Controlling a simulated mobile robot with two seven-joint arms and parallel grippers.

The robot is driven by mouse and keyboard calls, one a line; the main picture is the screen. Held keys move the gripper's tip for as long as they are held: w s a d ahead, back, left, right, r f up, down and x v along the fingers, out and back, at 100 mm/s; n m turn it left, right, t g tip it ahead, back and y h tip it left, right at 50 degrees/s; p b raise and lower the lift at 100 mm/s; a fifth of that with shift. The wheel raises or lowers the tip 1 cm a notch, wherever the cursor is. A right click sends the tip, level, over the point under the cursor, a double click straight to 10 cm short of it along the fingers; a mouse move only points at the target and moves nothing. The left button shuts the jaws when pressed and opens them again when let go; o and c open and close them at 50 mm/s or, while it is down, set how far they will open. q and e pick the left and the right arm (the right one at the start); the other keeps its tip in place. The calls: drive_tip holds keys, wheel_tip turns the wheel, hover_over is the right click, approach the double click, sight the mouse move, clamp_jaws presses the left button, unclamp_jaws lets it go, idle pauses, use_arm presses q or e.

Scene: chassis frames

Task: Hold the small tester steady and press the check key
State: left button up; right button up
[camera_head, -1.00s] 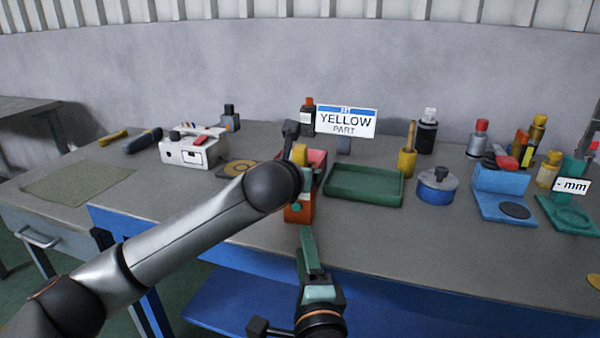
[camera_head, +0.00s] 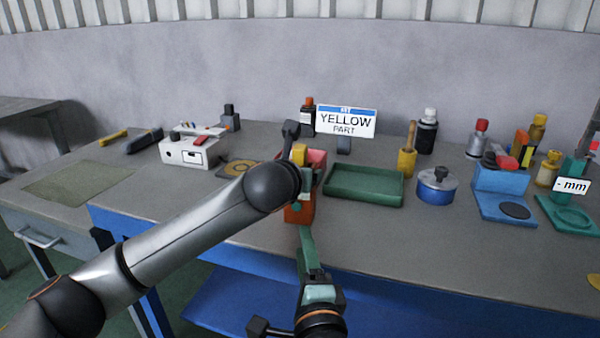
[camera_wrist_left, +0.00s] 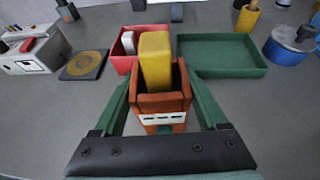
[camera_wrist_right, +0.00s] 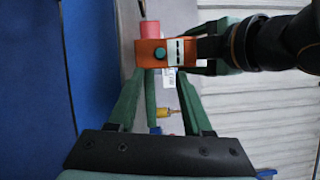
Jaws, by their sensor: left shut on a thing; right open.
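The small tester is an orange box (camera_head: 298,213) with a yellow block (camera_head: 299,154) standing up from its top. In the left wrist view its orange body (camera_wrist_left: 162,103) sits between the fingers of my left gripper (camera_wrist_left: 160,82), which is shut on it. A white marked strip and a green round key (camera_wrist_left: 165,129) are on its near face. The key (camera_wrist_right: 159,53) also shows in the right wrist view. My right gripper (camera_head: 307,240) is open and empty, just in front of and below the tester, its fingers pointing toward it.
A red bin (camera_wrist_left: 122,63) stands behind the tester. A green tray (camera_head: 364,201) is to its right, with a blue pot (camera_head: 436,198) beyond. A white box (camera_head: 193,153) is at the left. The bench front around my right gripper is clear.

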clamp_jaws()
idle(1.6)
